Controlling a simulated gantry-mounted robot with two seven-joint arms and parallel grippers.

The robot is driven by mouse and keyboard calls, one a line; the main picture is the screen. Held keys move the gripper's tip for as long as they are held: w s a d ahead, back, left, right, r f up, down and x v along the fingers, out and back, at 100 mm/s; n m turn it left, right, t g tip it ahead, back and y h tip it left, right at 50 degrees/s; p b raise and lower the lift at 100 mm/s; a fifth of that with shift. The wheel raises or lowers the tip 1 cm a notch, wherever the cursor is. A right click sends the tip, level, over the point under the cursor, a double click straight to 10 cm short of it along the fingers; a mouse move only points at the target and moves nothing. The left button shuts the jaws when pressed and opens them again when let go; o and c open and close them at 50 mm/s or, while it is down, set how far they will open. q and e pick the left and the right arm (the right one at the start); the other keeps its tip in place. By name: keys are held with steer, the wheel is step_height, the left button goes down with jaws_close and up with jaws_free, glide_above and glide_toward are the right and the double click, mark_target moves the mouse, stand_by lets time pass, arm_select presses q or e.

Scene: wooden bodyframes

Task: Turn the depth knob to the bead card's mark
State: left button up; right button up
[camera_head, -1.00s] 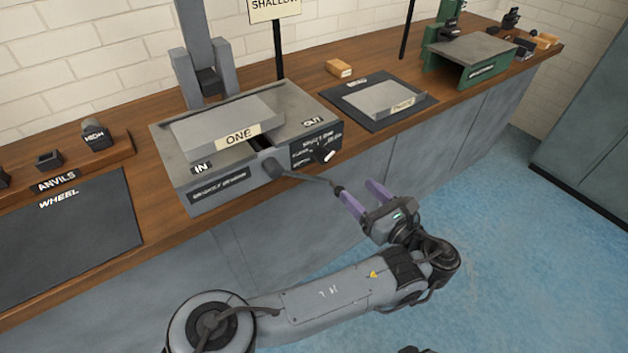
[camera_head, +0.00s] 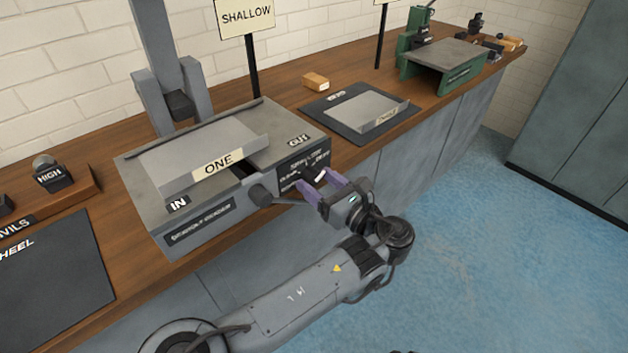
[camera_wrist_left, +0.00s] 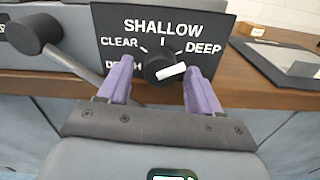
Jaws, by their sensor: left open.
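The depth knob (camera_wrist_left: 153,66) is a round black knob with a white pointer, on a dark panel marked CLEAR, SHALLOW and DEEP; another label at lower left is partly hidden. The pointer is turned to the right, a little below DEEP. In the head view the knob (camera_head: 313,178) is partly behind my fingers. My left gripper (camera_wrist_left: 158,73) is open, its purple fingers on either side of the knob; I cannot tell if they touch it. It also shows in the head view (camera_head: 317,182). A card (camera_head: 246,17) on a post reads SHALLOW. My right gripper is not in view.
The grey machine (camera_head: 140,190) carries a tray labelled ONE (camera_head: 180,160). A crank handle (camera_head: 261,196) sticks out left of the knob, its arm near my left finger. A dark mat with a grey tray (camera_head: 365,108) lies to the right. The floor in front is clear.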

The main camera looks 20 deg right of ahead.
arm_select(q)
steer(key=shift+w, duration=0.1)
steer(key=shift+c, duration=1.3)
steer(key=c, duration=0.8)
